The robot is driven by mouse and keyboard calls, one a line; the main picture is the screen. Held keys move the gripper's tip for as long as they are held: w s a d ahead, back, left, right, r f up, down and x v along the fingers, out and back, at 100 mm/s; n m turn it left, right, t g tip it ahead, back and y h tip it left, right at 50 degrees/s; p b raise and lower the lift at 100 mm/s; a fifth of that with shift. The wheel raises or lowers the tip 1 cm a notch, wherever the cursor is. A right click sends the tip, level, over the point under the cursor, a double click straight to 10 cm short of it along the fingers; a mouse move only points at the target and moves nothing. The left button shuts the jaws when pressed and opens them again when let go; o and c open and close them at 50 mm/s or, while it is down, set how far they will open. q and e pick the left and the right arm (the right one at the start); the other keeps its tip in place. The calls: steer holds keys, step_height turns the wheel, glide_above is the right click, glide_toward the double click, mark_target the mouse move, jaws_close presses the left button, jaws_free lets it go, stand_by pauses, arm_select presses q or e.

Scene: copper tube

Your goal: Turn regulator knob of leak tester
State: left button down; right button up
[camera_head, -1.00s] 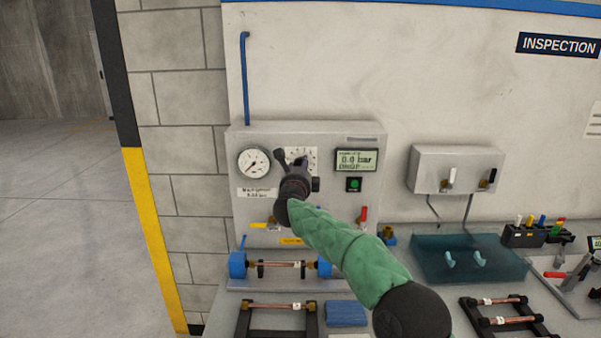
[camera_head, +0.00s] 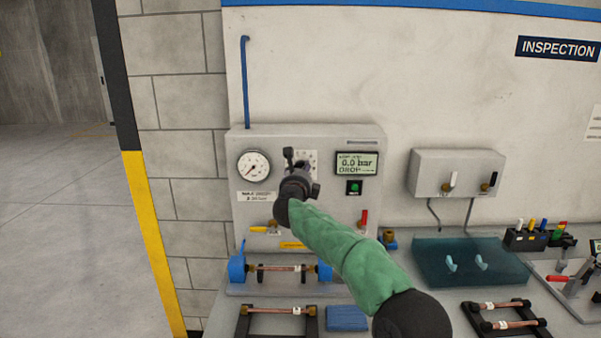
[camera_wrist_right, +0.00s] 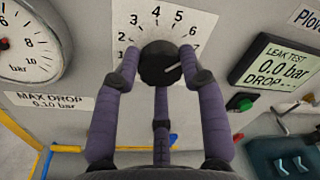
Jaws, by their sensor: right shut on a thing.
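The leak tester (camera_head: 330,208) is a grey box on the bench against the wall. Its regulator knob (camera_wrist_right: 160,62) is round and black with a white pointer line, on a numbered dial plate (camera_wrist_right: 128,22). The pointer lies to the right, near the high-number end. My right gripper (camera_wrist_right: 160,85) has its purple fingers closed around the knob, from both sides and below. In the head view the gripper (camera_head: 299,168) covers the knob. The tester display (camera_head: 357,163) reads 0.0 bar and DROP. My left gripper does not show.
A pressure gauge (camera_head: 253,166) sits left of the knob and a green button (camera_head: 354,187) to the right. Below are a red-handled valve (camera_head: 363,218) and a copper tube (camera_head: 280,268) between blue clamps. A teal tray (camera_head: 430,262) stands to the right.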

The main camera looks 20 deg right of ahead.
steer(key=o, duration=1.1)
steer(key=shift+w+a, duration=0.1)
steer(key=shift+a, duration=0.15)
steer(key=shift+o, duration=0.2)
steer(key=shift+d, duration=0.15)
steer(key=v, duration=1.2)
steer(key=shift+r, duration=0.1)
